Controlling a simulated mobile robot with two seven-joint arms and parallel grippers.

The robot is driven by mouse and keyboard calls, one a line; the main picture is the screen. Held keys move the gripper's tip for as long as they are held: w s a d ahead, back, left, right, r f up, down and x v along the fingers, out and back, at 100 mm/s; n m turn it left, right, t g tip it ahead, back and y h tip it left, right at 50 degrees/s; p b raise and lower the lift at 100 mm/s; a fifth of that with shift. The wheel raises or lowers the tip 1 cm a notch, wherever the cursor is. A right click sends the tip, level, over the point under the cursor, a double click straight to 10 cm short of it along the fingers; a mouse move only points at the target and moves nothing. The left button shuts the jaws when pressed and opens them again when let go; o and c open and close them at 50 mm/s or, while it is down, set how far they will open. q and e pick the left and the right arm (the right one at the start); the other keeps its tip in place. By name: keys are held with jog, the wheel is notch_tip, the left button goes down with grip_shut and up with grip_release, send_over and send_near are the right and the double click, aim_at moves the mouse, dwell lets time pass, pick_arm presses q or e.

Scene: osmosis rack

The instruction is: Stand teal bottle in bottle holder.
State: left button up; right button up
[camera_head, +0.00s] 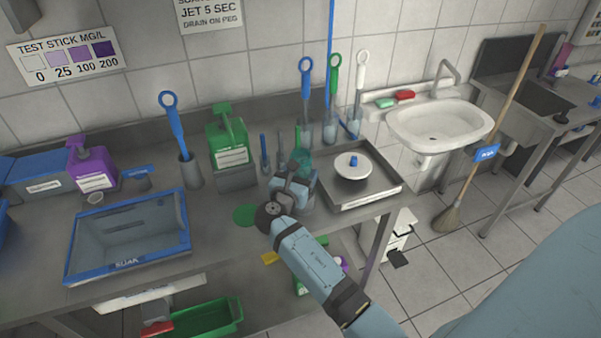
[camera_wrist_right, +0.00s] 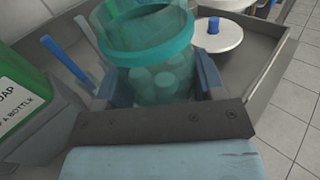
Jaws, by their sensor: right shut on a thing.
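The teal bottle (camera_head: 304,161) is see-through. In the wrist view the teal bottle (camera_wrist_right: 160,88) stands between the fingers, with its wide round rim toward the camera. I cannot make out the bottle holder for certain. My left gripper is not in view.
Thin upright rods (camera_head: 265,152) stand left of the bottle. A green soap bottle (camera_head: 227,140) is farther left. A steel tray (camera_head: 377,190) with a white blue-knobbed lid (camera_head: 353,165) is close on the right. A green disc (camera_head: 245,215) lies on the bench (camera_head: 215,225).

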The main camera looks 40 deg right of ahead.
jog(key=o, duration=1.2)
jog(key=shift+a, duration=0.1)
